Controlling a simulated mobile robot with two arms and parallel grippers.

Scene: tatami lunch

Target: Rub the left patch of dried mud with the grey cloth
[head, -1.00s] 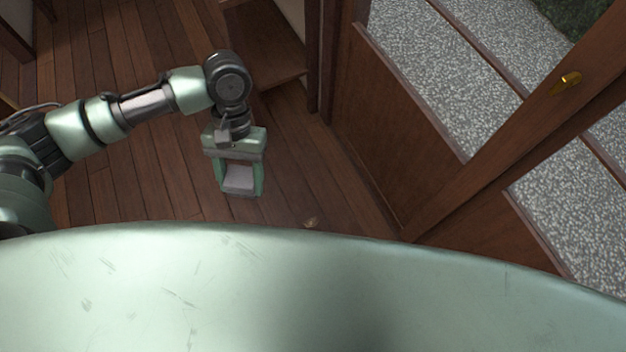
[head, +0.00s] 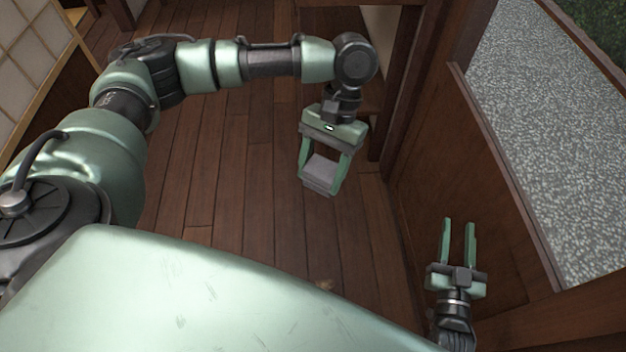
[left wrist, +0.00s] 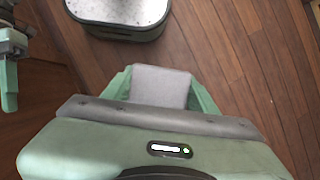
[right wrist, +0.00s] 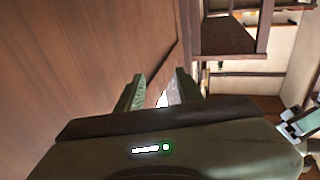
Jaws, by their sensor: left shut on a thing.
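My left gripper (head: 322,178) is shut on the grey cloth (head: 321,172), a flat folded pad between the fingers. In the head view it hangs above the wooden floor, and I see no contact with the floor. The cloth also shows between the fingers in the left wrist view (left wrist: 161,86). A small tan spot (head: 325,285), perhaps dried mud, lies on the floor near the edge of my body; I cannot tell which patch it is. No other patch is clear. My right gripper (head: 459,222) is open and empty, near the wooden panel at the right.
A dark wooden panel wall (head: 470,170) with a sill runs along the right, with grey gravel (head: 560,150) outside. A paper screen (head: 35,60) stands at the far left. The plank floor (head: 250,200) between is clear. A wooden post (head: 403,80) stands behind the left gripper.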

